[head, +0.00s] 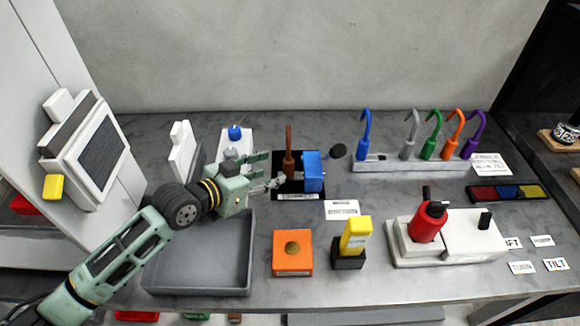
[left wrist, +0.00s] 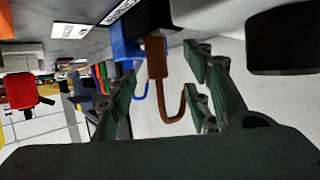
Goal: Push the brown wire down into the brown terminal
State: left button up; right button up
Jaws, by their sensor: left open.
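The brown wire (head: 288,163) stands upright with a thick lower part, at the black base beside a blue block (head: 313,172). In the left wrist view the brown wire (left wrist: 157,60) shows its hooked end, lying between my fingers with gaps visible. My left gripper (head: 270,170) is open, just left of the brown wire in the head view, with its fingers pointing right. No brown terminal can be told apart; the foot of the wire is partly hidden. My right gripper is not in view.
A grey rack (head: 412,163) with blue, grey, green, orange and purple hooked wires stands at the back right. In front are a grey tray (head: 200,281), an orange button box (head: 292,262), a yellow switch (head: 355,236) and a red-handled device (head: 428,222). A blue-topped item (head: 235,133) stands behind my gripper.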

aim_at(284, 168)
pick_arm(q)
jog(key=shift+w+d, duration=0.2)
jog(key=shift+d, duration=0.15)
jog(key=p+x, duration=0.1)
jog(key=x, duration=0.2)
jog(key=shift+w+d+f+p, duration=0.1)
jog(key=shift+d+f+p, duration=0.05)
jog(key=shift+d+p, duration=0.2)
jog(key=shift+w+d+f, duration=0.25)
jog(key=shift+w+d, duration=0.05)
jog(key=shift+c, duration=0.4)
grip_shut()
